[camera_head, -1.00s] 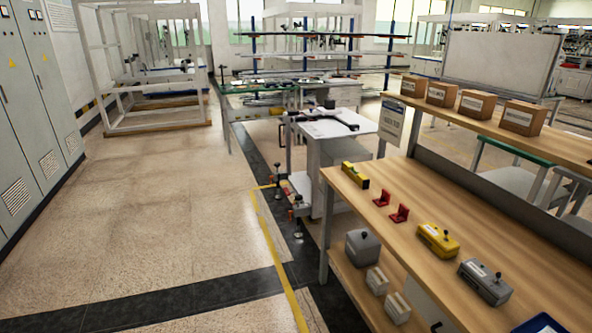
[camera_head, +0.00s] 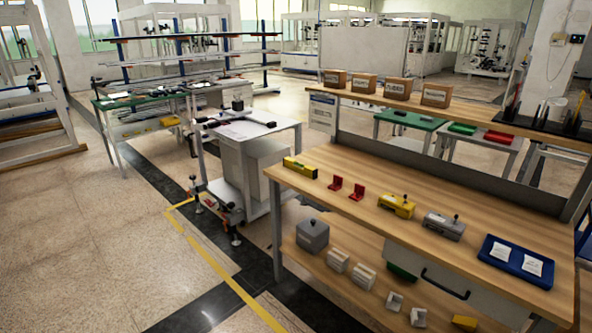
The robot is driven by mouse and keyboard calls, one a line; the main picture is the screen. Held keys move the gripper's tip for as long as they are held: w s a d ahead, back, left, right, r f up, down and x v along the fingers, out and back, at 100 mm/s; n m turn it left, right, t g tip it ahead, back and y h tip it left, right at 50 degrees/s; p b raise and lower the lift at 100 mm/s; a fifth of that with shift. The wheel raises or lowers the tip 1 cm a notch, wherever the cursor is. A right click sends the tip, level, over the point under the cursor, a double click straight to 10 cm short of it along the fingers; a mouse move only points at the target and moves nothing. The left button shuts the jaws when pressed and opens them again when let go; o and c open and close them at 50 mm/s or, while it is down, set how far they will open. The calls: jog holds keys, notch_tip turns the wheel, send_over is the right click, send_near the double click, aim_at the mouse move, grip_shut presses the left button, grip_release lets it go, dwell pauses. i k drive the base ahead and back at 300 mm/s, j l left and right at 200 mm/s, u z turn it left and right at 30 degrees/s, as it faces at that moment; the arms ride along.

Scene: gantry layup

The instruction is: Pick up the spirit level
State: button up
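The spirit level, a short yellow bar with dark parts (camera_head: 300,167), lies on the wooden workbench top (camera_head: 340,210) near its far left corner. Nothing covers it. My gripper is not in view, so nothing of its hold shows.
Red angled pieces (camera_head: 345,187), a yellow block with a knob (camera_head: 396,206), a grey block with a knob (camera_head: 444,225) and a blue tray (camera_head: 516,261) stand on the bench. Cardboard boxes (camera_head: 397,88) line the raised shelf. A white cabinet (camera_head: 245,165) stands behind; floor at left is clear.

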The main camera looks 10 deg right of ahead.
aim_at(310, 172)
jog(key=i+j, duration=0.2)
jog(key=i, duration=0.2)
jog(key=i+j, duration=0.2)
jog(key=i, duration=0.2)
jog(key=i+j, duration=0.15)
jog(key=i, duration=0.25)
